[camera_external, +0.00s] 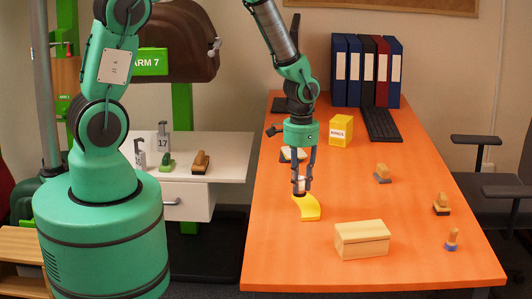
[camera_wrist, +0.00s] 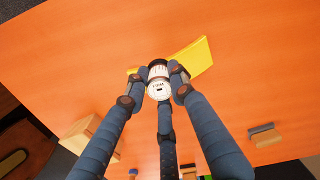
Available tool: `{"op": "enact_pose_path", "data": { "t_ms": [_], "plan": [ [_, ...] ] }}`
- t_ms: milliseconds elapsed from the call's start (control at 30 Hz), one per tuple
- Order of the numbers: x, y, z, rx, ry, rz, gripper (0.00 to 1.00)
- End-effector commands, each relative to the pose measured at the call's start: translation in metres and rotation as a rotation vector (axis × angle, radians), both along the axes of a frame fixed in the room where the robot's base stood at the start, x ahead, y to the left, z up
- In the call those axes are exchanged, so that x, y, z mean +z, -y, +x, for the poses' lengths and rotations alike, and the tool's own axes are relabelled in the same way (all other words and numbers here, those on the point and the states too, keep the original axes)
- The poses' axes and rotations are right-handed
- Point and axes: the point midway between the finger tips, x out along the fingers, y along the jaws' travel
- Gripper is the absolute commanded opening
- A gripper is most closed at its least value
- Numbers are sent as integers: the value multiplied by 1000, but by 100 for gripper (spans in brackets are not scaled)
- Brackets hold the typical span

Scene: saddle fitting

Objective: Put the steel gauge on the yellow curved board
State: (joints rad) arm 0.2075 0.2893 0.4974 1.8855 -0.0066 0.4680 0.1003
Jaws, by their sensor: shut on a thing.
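My gripper (camera_external: 300,180) points straight down over the orange table. Its fingers are shut on the steel gauge (camera_wrist: 158,88), a small pale cylinder with a dark band and printing on its end. I cannot tell whether the gauge touches the board.
A yellow box (camera_external: 341,130), a keyboard (camera_external: 381,124) and binders (camera_external: 366,72) are at the back. The table around the board is mostly clear.

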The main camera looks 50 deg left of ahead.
Motion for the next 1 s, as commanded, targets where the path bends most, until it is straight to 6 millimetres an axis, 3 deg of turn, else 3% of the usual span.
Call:
{"op": "enact_pose_path", "data": {
  "t_ms": [200,600,1000],
  "plan": [
    [-2,4,22,0,0,0,0],
    [-3,5,24,0,0,0,0],
    [-37,5,24,0,-1,0,0]
  ]
}}
